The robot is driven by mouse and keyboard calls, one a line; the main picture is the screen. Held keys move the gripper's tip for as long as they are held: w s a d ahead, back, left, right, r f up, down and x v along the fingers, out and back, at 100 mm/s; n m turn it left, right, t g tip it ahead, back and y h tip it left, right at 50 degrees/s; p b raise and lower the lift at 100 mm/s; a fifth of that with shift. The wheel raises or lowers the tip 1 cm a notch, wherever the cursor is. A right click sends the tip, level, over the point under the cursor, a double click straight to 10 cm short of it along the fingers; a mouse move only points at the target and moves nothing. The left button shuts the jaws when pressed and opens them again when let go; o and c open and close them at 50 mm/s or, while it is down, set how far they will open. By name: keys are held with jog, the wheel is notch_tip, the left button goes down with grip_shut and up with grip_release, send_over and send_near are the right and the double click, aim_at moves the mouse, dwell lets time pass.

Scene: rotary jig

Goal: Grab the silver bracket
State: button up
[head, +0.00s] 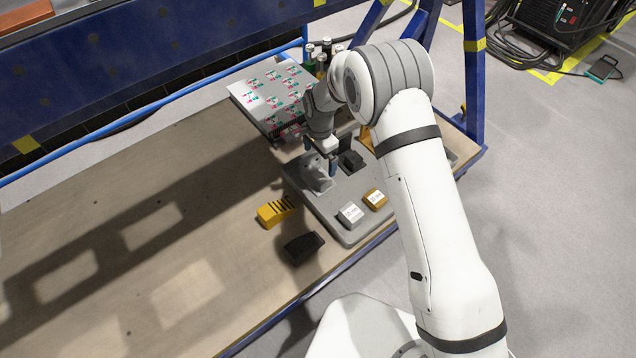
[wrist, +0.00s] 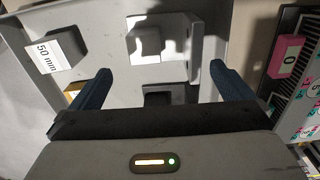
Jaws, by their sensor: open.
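The silver bracket (head: 317,178) sits on the grey tray (head: 346,238), towards its left side. In the wrist view, a grey raised block and upright plate, which look like the bracket (wrist: 196,42), lie ahead of the fingers. My gripper (head: 321,156) is open with its fingers pointing down close above the bracket, partly covering it in the head view. In the wrist view, the two dark blue fingers of my gripper (wrist: 160,72) are wide apart with nothing held between them. I cannot tell the exact height gap.
The tray also holds a grey labelled block (head: 350,215), an orange block (head: 375,199) and a dark block (head: 351,161). A yellow piece (head: 275,211) and a black piece (head: 303,248) lie beside the tray. A printed panel (head: 272,95) stands behind.

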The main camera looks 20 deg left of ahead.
aim_at(311, 172)
jog(key=f+b, duration=0.1)
jog(key=f, duration=0.1)
jog(key=f+b, duration=0.1)
jog(key=f, duration=0.2)
jog(key=f+b, duration=0.1)
jog(key=f, duration=0.2)
jog(key=shift+s+a+f, duration=0.25)
jog(key=shift+a, duration=0.05)
jog(key=shift+r, duration=0.1)
jog(key=c, duration=1.1)
